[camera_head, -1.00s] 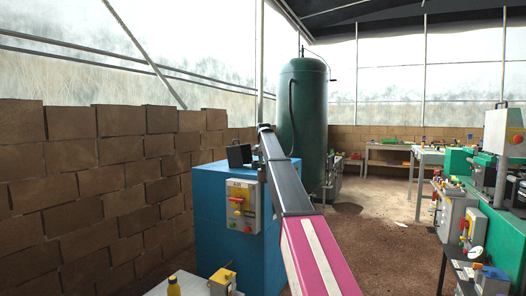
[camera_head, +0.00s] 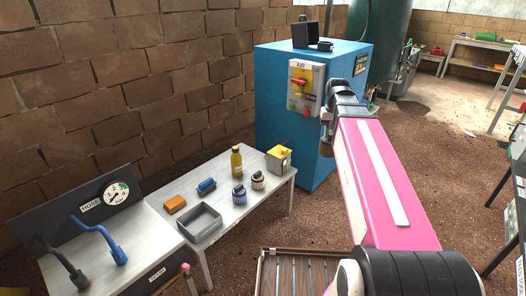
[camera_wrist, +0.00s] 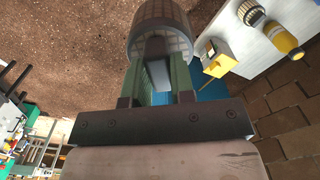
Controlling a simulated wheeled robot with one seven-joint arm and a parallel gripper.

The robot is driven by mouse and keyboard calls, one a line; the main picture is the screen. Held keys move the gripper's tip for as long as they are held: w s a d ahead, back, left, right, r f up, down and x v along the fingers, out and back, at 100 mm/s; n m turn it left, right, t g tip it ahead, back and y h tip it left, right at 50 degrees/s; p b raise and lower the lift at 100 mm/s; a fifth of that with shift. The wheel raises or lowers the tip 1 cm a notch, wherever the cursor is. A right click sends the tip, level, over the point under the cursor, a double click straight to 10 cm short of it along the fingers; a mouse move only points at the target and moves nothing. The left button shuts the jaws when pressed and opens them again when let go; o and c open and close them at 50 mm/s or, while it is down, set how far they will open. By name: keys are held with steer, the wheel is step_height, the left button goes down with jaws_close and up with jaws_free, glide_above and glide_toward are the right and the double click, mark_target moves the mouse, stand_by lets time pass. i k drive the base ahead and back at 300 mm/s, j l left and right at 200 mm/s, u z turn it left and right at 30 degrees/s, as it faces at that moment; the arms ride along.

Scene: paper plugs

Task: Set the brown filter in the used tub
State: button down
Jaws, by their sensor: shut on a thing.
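My gripper (camera_wrist: 162,72) is shut on a ribbed grey-brown cylinder, the brown filter (camera_wrist: 160,22), in the wrist view. In the head view my arm reaches out from the lower right, and my gripper (camera_head: 329,122) is beside the blue cabinet, apart from the table. An open, empty grey tub (camera_head: 198,223) lies on the white table at left; no label on it can be read. Two other ribbed filters stand right of the tub: a bluish one (camera_head: 239,194) and a cream one (camera_head: 258,180).
The white table (camera_head: 226,220) also holds an orange block (camera_head: 175,204), a blue part (camera_head: 206,186), a yellow bottle (camera_head: 236,162) and a yellow box (camera_head: 279,158). The blue cabinet (camera_head: 300,150) stands behind it. A gauge panel (camera_head: 95,210) is at left. A slatted crate (camera_head: 300,272) is below.

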mark_target(201, 225)
steer(key=i+l+u, duration=0.15)
steer(key=i+l, duration=0.5)
steer(key=i+u, duration=0.15)
steer(key=u, duration=2.1)
